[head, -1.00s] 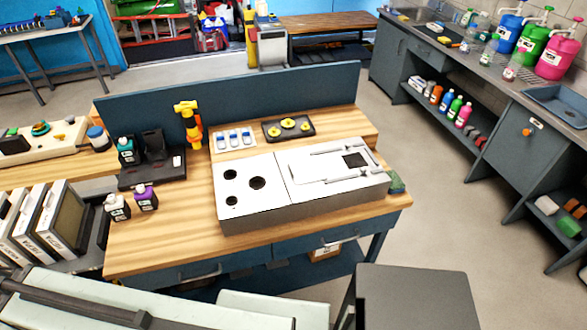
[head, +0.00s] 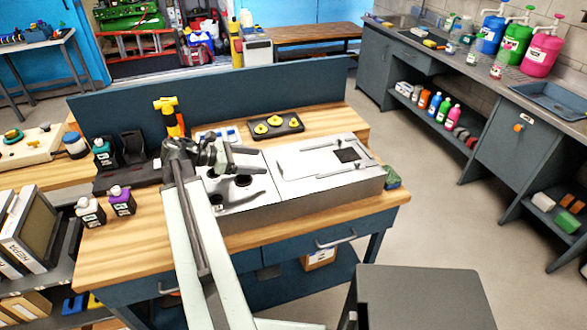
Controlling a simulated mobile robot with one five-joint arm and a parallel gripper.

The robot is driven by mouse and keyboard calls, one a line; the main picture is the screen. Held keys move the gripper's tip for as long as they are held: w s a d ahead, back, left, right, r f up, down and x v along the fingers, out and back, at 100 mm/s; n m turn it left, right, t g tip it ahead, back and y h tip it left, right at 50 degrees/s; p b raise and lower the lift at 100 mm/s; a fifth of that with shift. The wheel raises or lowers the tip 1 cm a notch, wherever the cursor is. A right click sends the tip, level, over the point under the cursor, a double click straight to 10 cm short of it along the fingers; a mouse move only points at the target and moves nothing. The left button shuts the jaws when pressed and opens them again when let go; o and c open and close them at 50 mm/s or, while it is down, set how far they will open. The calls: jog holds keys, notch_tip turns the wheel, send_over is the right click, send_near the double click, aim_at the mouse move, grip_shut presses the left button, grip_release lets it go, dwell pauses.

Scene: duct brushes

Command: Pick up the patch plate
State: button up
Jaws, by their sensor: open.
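A pale flat plate (head: 303,164), which I take to be the patch plate, lies on the right half of the white-topped duct box (head: 315,194). It lies between two thin rails, to the left of a dark square opening (head: 346,155). My gripper (head: 262,172) is over the left half of the box, left of the plate and apart from it. Its jaws are open and point right, with nothing between them. My arm and gripper partly hide the box's left half and its round holes (head: 243,180). I cannot tell the gripper's exact height above the box.
A yellow-orange tool (head: 169,118) stands behind my gripper. A dark tray with yellow knobs (head: 275,125) lies behind the box. White (head: 89,211) and purple (head: 122,201) bottles stand left of my arm. A green sponge (head: 391,177) is at the box's right end. A low panel (head: 220,92) backs the bench.

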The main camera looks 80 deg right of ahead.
aim_at(279, 164)
jog(key=b+x, duration=0.1)
jog(key=x, duration=0.1)
jog(key=b+x, duration=0.1)
jog(key=x, duration=0.2)
jog(key=b+x, duration=0.1)
jog(key=x, duration=0.1)
jog(key=shift+s+a+f, duration=0.1)
jog(key=shift+s+f, duration=0.1)
jog(key=shift+f, duration=0.15)
jog(key=shift+r, duration=0.1)
jog(key=c, duration=1.5)
notch_tip(279, 164, up, 10)
jog(key=p, duration=1)
jog(key=shift+c, duration=0.2)
